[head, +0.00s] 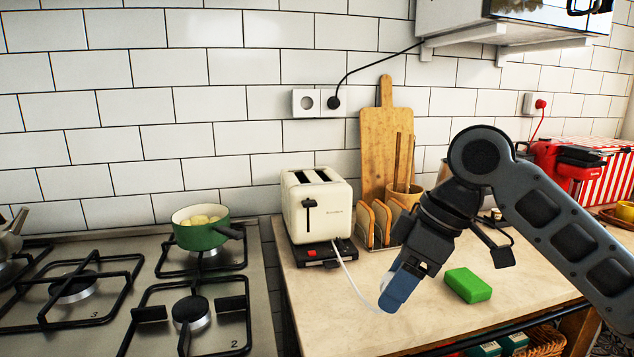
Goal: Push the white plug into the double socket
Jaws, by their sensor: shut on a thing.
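The white double socket (307,103) is on the tiled wall above the toaster. Its left outlet is empty; a black plug (334,103) with a black cord sits in the right one. A white cord (349,276) runs from the cream toaster (318,211) down over the counter to my gripper (388,303). My gripper points down, low over the counter, right of and below the socket, apart from it. Its blue fingers are shut on the white plug at the cord's end; the fingers hide most or all of the plug.
A toast rack (376,224), cutting board (378,135) and utensil pot (403,195) stand right of the toaster. A green sponge (467,285) lies right of my gripper. A hob with a green pot (200,232) is at left. A shelf (510,40) hangs at upper right.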

